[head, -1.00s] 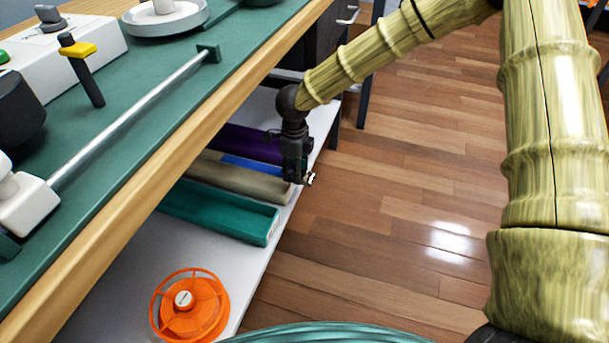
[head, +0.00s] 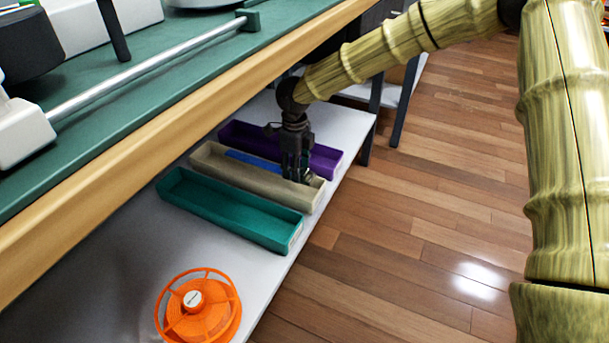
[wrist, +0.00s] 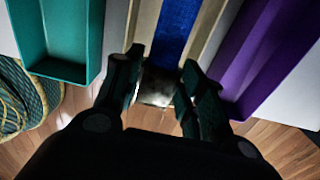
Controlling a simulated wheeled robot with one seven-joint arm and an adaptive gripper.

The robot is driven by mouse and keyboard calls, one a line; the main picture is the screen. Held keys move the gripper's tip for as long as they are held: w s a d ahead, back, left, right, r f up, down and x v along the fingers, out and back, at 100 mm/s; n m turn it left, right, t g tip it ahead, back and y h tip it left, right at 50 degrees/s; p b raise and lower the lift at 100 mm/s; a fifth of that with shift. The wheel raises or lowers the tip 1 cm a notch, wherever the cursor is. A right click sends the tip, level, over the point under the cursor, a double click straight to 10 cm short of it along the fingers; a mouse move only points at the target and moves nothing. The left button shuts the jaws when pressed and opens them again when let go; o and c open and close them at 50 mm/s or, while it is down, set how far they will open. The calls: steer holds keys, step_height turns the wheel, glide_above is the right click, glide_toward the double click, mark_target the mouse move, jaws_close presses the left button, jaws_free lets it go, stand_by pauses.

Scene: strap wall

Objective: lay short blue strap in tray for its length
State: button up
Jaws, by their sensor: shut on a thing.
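The blue strap (head: 249,161) stretches along the beige tray (head: 214,171) on the lower shelf; in the wrist view the strap (wrist: 177,30) runs lengthwise between that tray's side walls. My gripper (head: 300,178) is at the tray's near end, by the shelf's front edge. It is shut on the strap's near end, where a pale, shiny piece (wrist: 158,88) shows between the fingers (wrist: 160,85). I cannot tell whether the whole strap touches the tray floor, and the fingers partly hide its near end.
A teal tray (head: 228,217) lies on one side of the beige tray and a purple tray (head: 325,160) on the other. An orange spool (head: 200,312) sits on the shelf. The green-topped bench (head: 170,50) with a wooden edge overhangs the shelf.

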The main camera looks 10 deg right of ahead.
mark_target(280, 169)
steer(key=shift+w+a+f+b, duration=0.15)
steer(key=shift+w+a+b, duration=0.6)
steer(key=shift+a+b, duration=0.3)
steer(key=shift+w+a+f+b, duration=0.15)
steer(key=shift+w+a+b, duration=0.6)
steer(key=shift+a+b, duration=0.25)
steer(key=shift+a+r+p, duration=0.1)
steer(key=shift+p, duration=0.2)
steer(key=shift+f+p, duration=1)
steer(key=shift+f, duration=0.95)
steer(key=o, duration=1.2)
